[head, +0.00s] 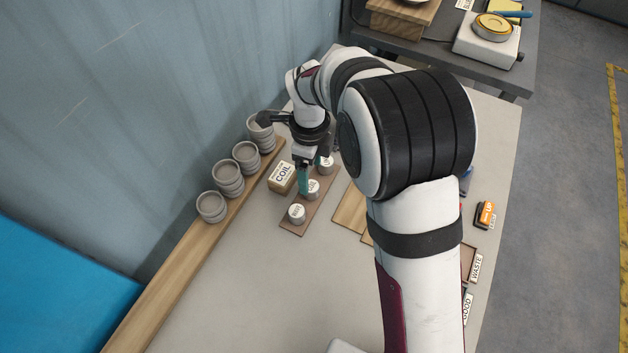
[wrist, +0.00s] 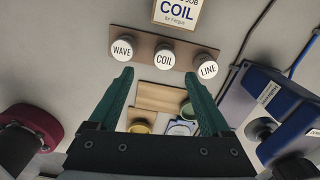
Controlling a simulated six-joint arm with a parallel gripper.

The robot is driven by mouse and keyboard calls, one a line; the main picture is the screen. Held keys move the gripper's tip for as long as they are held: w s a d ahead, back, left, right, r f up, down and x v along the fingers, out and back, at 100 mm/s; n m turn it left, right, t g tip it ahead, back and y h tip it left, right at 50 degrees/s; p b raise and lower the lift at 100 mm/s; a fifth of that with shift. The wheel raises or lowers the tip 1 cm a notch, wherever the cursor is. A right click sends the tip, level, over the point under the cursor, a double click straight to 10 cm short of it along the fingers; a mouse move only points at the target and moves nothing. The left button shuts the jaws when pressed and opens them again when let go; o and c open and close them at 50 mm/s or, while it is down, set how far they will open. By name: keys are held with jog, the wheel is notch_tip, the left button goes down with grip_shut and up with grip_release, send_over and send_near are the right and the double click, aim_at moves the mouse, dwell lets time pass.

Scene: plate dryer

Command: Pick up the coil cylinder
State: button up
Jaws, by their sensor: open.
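The coil cylinder (wrist: 165,57), with a white top lettered COIL, stands in the middle of a brown wooden strip (wrist: 148,36). The wave cylinder (wrist: 123,49) is left of it and the line cylinder (wrist: 207,67) right of it in the wrist view. In the head view the middle cylinder (head: 314,188) is partly covered by a teal finger. My gripper (wrist: 159,75) is open and empty, and its two teal fingertips lie to either side of the coil cylinder in the picture. It also shows above the row in the head view (head: 310,183). I cannot tell the exact height gap.
A COIL job card (head: 282,176) stands beside the row. Several stacks of grey bowls (head: 228,178) line a wooden ledge (head: 192,258) by the wall. A blue device (wrist: 272,108) is at the right in the wrist view. The table's near left part is clear.

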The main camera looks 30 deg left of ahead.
aim_at(312, 186)
jog(key=f, duration=0.7)
jog(key=shift+w, duration=0.35)
jog(key=shift+a, duration=0.1)
grip_shut()
